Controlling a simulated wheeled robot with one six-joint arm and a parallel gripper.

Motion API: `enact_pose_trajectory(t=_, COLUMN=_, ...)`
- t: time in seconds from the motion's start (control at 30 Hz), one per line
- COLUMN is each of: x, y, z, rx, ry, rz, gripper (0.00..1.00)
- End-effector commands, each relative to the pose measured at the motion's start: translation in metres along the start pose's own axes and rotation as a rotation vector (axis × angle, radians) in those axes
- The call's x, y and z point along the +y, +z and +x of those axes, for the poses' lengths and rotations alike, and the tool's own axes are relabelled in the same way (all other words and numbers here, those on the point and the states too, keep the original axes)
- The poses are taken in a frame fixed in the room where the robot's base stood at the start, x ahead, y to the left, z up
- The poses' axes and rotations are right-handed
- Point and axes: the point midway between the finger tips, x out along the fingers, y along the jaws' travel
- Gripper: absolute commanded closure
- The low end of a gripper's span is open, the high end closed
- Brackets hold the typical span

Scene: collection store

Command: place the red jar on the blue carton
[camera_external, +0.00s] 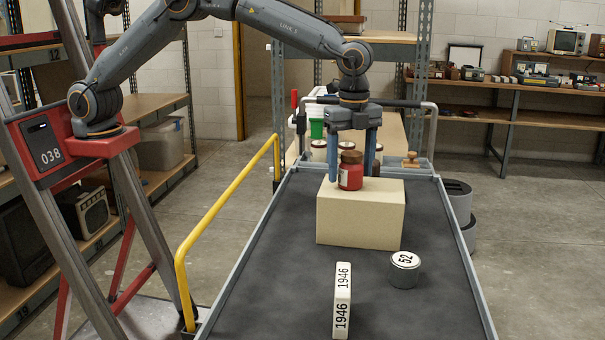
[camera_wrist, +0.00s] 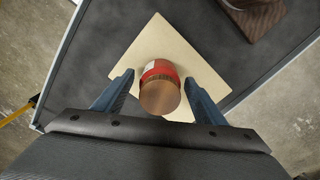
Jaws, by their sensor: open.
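The red jar (camera_external: 351,176) has a brown lid and a pale label. It stands upright on top of a cream-coloured carton (camera_external: 358,222); I see no blue carton in either view. In the wrist view the jar (camera_wrist: 160,88) shows from above, lid towards me, over the pale carton top (camera_wrist: 160,40). My gripper (camera_external: 352,175) points down over the carton with its blue fingers on either side of the jar. In the wrist view my gripper (camera_wrist: 158,78) is open, with a gap between the jar and each finger.
The carton is on a dark-topped cart (camera_external: 290,260). Nearer on it are a white block marked 1946 (camera_external: 342,300) and a grey tin marked 52 (camera_external: 404,270). A yellow rail (camera_external: 225,220) runs along the left. Bare cart top lies left of the carton.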

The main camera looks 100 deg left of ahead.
Motion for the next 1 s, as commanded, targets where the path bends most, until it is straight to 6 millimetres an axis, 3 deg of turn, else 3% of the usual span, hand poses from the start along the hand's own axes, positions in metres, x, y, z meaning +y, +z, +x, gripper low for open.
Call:
enact_pose_trajectory(t=0.53, x=-0.001, y=-0.001, z=-0.098, rx=0.002, ry=-0.002, rz=0.000, gripper=0.35)
enact_pose_trajectory(t=0.73, x=0.000, y=0.000, z=-0.113, rx=0.001, ry=-0.002, rz=0.000, gripper=0.35)
enact_pose_trajectory(t=1.0, x=0.000, y=0.000, z=-0.115, rx=0.001, ry=-0.001, rz=0.000, gripper=0.35)
